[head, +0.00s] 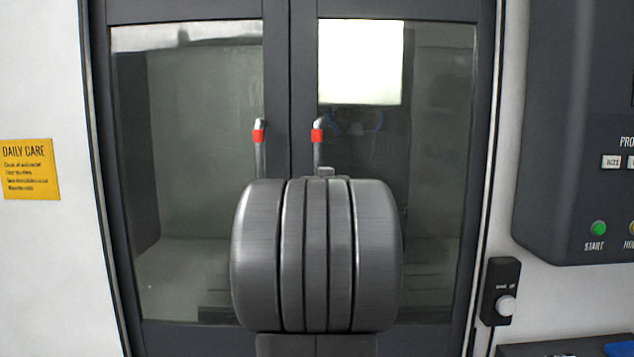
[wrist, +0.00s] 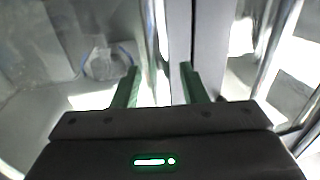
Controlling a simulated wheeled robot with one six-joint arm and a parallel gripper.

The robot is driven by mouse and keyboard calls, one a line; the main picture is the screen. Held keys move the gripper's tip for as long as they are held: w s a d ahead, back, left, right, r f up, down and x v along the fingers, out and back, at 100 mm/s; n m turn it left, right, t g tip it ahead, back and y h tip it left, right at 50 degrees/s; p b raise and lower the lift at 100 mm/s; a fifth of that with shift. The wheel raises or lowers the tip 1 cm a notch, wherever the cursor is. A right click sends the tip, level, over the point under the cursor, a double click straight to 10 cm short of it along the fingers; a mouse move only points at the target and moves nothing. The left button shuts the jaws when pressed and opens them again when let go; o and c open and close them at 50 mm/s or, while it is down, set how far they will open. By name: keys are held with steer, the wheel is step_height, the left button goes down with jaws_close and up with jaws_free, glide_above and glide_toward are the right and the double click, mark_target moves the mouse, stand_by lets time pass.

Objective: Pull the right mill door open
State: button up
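The right mill door (head: 440,180) is a dark-framed glass panel. It looks closed, flush with the left door (head: 190,130). Its upright handle (head: 318,140) has a red band near the top; the lower part is hidden behind my arm. In the wrist view, my gripper (wrist: 159,68) shows two green fingers spread apart. A shiny upright bar (wrist: 151,40), apparently the right door's handle, stands between them with gaps at both sides. I cannot tell how deep it sits between the fingers. The head view does not show my fingers.
The left door's handle (head: 259,140), also red-banded, stands close beside. Another shiny bar (wrist: 275,45) slants at the right of the wrist view. A control panel (head: 575,120) and a small black knob box (head: 500,290) are right of the doors. A yellow sign (head: 30,170) is at left.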

steer(key=shift+w+a, duration=0.2)
steer(key=shift+w, duration=0.65)
jaws_close()
